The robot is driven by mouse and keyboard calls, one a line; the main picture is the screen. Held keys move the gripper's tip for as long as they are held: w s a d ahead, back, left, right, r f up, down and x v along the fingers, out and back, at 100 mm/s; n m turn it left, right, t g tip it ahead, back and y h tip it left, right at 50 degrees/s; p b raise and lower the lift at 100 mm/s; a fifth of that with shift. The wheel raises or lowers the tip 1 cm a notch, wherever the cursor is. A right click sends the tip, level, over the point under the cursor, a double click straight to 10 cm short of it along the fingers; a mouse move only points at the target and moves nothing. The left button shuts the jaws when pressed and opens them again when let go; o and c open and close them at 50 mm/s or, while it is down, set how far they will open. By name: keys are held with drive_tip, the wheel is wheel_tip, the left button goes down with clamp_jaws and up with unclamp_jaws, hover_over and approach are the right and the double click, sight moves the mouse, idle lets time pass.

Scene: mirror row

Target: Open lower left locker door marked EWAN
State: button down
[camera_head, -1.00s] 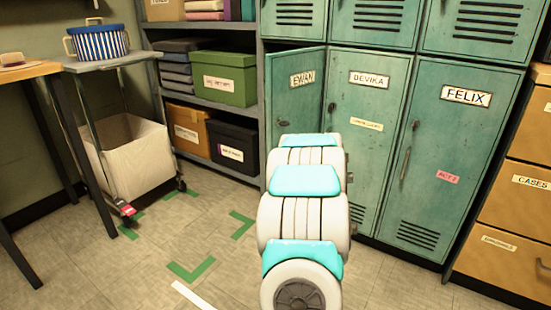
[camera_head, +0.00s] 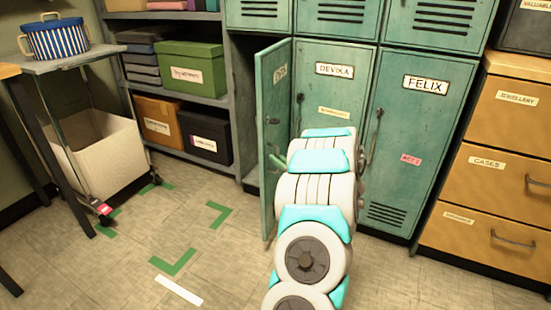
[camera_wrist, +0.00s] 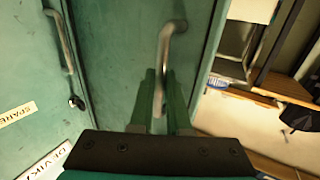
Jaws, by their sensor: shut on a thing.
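The EWAN locker door (camera_head: 272,140) is a worn green panel in the lower row, left of DEVIKA. It stands ajar, swung outward, with its label steeply angled in the head view. A dark gap into the locker (camera_head: 243,105) shows on its left. In the wrist view the door (camera_wrist: 125,60) carries a metal bar handle (camera_wrist: 172,35). My gripper (camera_wrist: 166,105) has its green fingers on either side of this handle and is shut on it. In the head view my arm hides most of the gripper and part of the door.
The DEVIKA door (camera_head: 333,100) and FELIX door (camera_head: 420,140) are shut, right of it. A wooden drawer cabinet (camera_head: 490,170) stands at the right. Shelving (camera_head: 185,98) and a trolley with a pale bin (camera_head: 100,155) are at the left. Floor with green marks (camera_head: 205,235) is clear in front.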

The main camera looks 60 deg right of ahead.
drive_tip(key=shift+s+d+r, duration=0.1)
drive_tip(key=shift+d+r, duration=0.1)
drive_tip(key=shift+r, duration=0.1)
drive_tip(key=c, duration=1.2)
unclamp_jaws()
drive_tip(key=shift+o, duration=0.2)
drive_tip(key=shift+f, duration=0.15)
drive_tip(key=shift+a, duration=0.1)
drive_tip(key=v, duration=0.7)
drive_tip(key=shift+s, duration=0.35)
drive_tip(key=shift+a, duration=0.1)
drive_tip(key=shift+s, duration=0.1)
